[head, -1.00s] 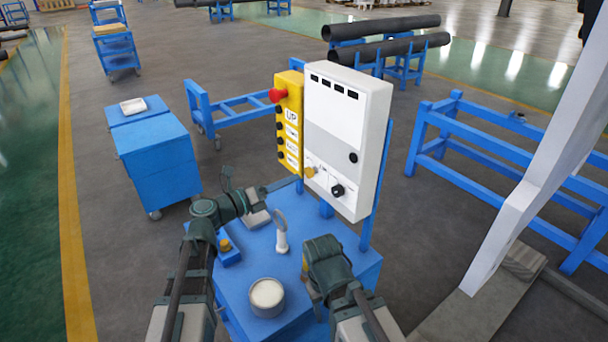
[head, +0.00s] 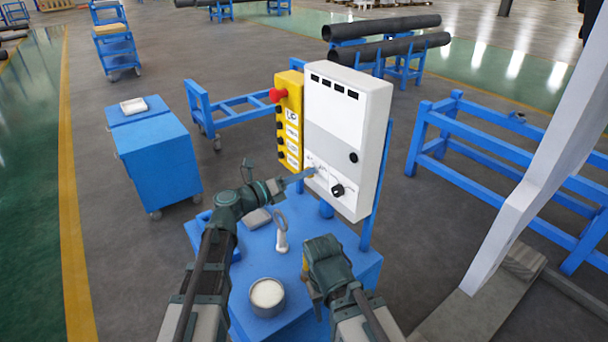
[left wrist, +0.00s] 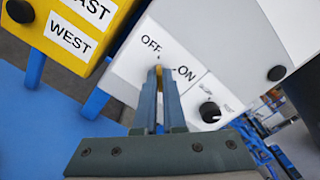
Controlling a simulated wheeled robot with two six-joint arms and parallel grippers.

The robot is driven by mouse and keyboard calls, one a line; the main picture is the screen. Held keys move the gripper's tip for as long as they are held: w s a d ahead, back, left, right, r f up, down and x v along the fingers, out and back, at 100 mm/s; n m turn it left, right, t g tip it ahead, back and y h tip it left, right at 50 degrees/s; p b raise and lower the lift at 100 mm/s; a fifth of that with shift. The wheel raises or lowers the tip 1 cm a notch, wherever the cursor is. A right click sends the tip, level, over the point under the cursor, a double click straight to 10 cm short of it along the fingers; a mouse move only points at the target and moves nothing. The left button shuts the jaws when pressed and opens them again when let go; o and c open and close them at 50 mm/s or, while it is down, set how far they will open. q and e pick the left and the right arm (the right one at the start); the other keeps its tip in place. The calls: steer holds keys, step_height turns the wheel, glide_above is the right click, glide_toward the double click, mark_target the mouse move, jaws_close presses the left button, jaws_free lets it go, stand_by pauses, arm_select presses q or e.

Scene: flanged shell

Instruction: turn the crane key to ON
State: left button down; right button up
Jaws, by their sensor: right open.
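The white control box (head: 340,110) stands on the blue cart. Its lower panel carries the crane key, whose yellow head (left wrist: 159,72) shows between my left fingertips in the left wrist view. The OFF label (left wrist: 151,43) is to the left of the key and the ON label (left wrist: 186,73) to its right. My left gripper (head: 311,174) reaches the panel from the left, its fingers close together on both sides of the key. The fingers hide most of the key, so its exact angle is unclear. My right gripper (head: 308,287) is open, low over the cart, away from the box.
A black knob (head: 338,190) sits right of the key. A yellow button box (head: 289,120) with a red button adjoins the control box on the left.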

arm_select(q)
steer(key=shift+m, duration=8.8)
steer(key=c, duration=1)
jaws_free()
